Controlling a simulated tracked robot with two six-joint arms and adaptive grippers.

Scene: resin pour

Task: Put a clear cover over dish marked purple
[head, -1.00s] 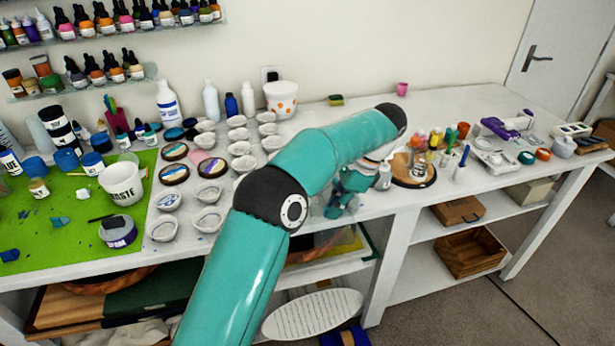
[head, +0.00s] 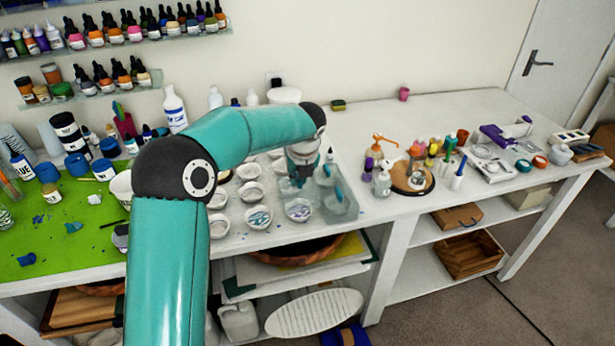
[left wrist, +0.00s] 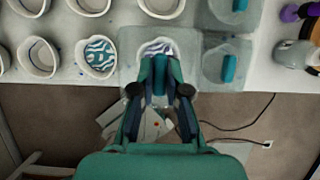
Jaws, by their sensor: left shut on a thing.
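My left gripper (head: 300,178) is shut on the teal handle (left wrist: 159,75) of a clear cover (left wrist: 128,72). It holds the cover at the front row of dishes. A white dish with a purple pattern (head: 299,211) lies just below the gripper. In the left wrist view this dish (left wrist: 158,47) shows within the outline of the clear cover, partly hidden by the handle and fingers. I cannot tell whether the cover touches the table. A dish with a teal-blue pattern (left wrist: 98,55) is beside it on the left. My right gripper is not in view.
Two more clear covers with teal handles stand close on the right, one in front (left wrist: 228,68) and one behind (left wrist: 233,5). Several white dishes stand to the left and behind. A pump bottle (head: 382,182) and a round wooden board (head: 425,184) are farther right.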

